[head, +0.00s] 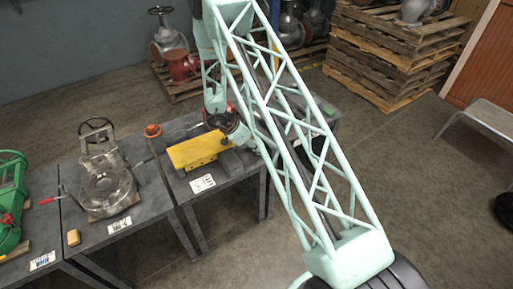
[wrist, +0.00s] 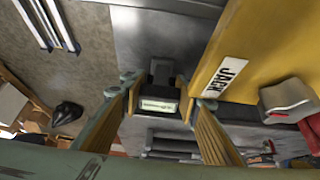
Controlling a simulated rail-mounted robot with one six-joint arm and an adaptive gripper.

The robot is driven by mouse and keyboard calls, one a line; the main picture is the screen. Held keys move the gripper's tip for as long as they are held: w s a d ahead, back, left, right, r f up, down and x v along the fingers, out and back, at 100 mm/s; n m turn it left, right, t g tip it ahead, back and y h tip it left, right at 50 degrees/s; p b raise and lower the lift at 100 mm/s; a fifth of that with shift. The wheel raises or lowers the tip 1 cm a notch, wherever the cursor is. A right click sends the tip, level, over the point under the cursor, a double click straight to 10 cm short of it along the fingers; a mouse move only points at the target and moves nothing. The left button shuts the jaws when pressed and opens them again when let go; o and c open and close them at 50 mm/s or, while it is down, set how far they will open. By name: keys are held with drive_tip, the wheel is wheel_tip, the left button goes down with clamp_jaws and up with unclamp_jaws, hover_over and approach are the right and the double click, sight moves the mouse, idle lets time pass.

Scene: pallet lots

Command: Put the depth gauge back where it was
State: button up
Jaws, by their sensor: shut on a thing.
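The depth gauge (wrist: 158,104), a dark body with a pale display, sits between the fingertips of my gripper (wrist: 158,92) in the wrist view. My gripper is shut on it. The grey bench top lies behind it; I cannot tell whether the gauge touches it. In the head view my gripper is over the far right part of the right-hand bench (head: 178,190), mostly hidden by my arm, and the gauge cannot be made out. The yellow body marked JACK (wrist: 240,50) is close to the right of the gripper; it also shows in the head view (head: 195,150).
A grey block with a red mark (wrist: 287,100) lies right of the gripper. A neighbouring bench bears a grey valve (head: 103,185) and a small tan block (head: 73,238). Stacked pallets (head: 385,55) stand behind on open floor.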

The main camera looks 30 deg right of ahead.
drive_tip(key=shift+f, duration=0.1)
drive_tip(key=o, duration=1.2)
drive_tip(key=shift+c, duration=0.2)
drive_tip(key=p+v, duration=0.3)
drive_tip(key=v, duration=0.9)
